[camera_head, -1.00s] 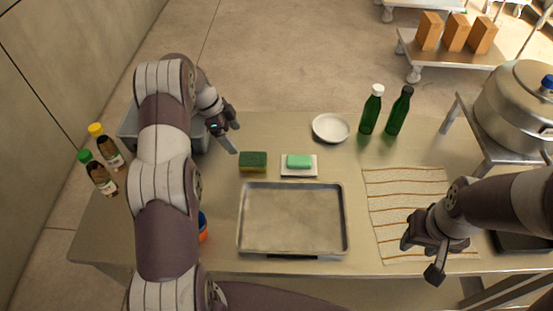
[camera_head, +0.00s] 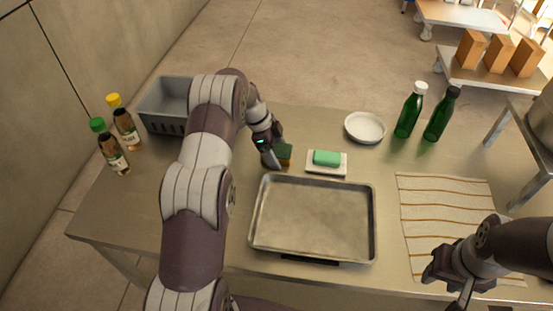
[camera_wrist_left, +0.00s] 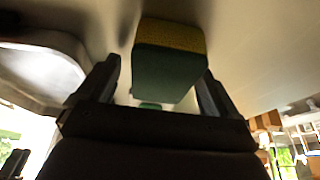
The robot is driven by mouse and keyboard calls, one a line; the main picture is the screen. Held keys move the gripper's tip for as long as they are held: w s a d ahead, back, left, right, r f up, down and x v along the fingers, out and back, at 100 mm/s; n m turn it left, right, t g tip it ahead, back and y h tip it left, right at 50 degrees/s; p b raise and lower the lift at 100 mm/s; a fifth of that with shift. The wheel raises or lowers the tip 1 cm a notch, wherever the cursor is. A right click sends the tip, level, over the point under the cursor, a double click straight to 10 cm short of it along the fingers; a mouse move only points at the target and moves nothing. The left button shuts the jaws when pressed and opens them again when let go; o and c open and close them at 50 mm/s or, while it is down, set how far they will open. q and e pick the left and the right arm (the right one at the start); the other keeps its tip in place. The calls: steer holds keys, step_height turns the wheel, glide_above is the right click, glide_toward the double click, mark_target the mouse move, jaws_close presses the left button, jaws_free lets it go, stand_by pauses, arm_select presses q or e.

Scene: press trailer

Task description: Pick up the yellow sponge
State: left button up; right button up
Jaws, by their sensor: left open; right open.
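The yellow sponge (camera_head: 285,153) has a dark green scouring layer and lies on the metal table behind the baking tray. In the head view my left gripper (camera_head: 272,160) is at its left side and hides part of it. In the left wrist view the sponge (camera_wrist_left: 170,60) shows its green layer and yellow layer between the two fingers of my left gripper (camera_wrist_left: 160,85). These fingers are open, with a gap visible beside the sponge. My right gripper (camera_head: 455,280) is open and empty above the front edge of the striped cloth.
A baking tray (camera_head: 312,252) lies in front of the sponge. A green soap bar (camera_head: 327,158) on a white dish (camera_head: 313,170) is close on its right. A grey bin (camera_head: 160,88), bottles (camera_head: 115,155), a white plate (camera_head: 365,128) and a striped cloth (camera_head: 445,205) are further off.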

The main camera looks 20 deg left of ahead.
arm_select(q)
steer(key=shift+w, duration=0.15)
steer(key=shift+f+b, duration=0.25)
steer(key=shift+b, duration=0.4)
stand_by(0.4)
steer(key=c, duration=1)
